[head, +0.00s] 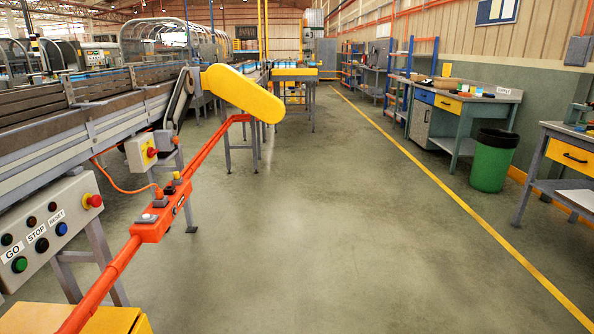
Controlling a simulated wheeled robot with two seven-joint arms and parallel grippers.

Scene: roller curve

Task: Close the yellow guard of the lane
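The yellow guard (245,93) is a long cover with rounded ends at the end of the near conveyor lane (110,110), left of the picture's middle. It slopes down to the right and juts out over the open floor. A dark belt loop (180,98) shows uncovered just left of it, at the lane's end. An orange bar (112,268) runs from the bottom left up to just below the guard; I cannot tell whether it touches the guard. Neither of my grippers is in view.
A grey panel (35,225) with GO, STOP and RESET buttons stands at the left. A smaller box (142,153) with a red knob hangs by the lane. A green bin (493,165) and workbenches (460,105) line the right. The middle floor is clear.

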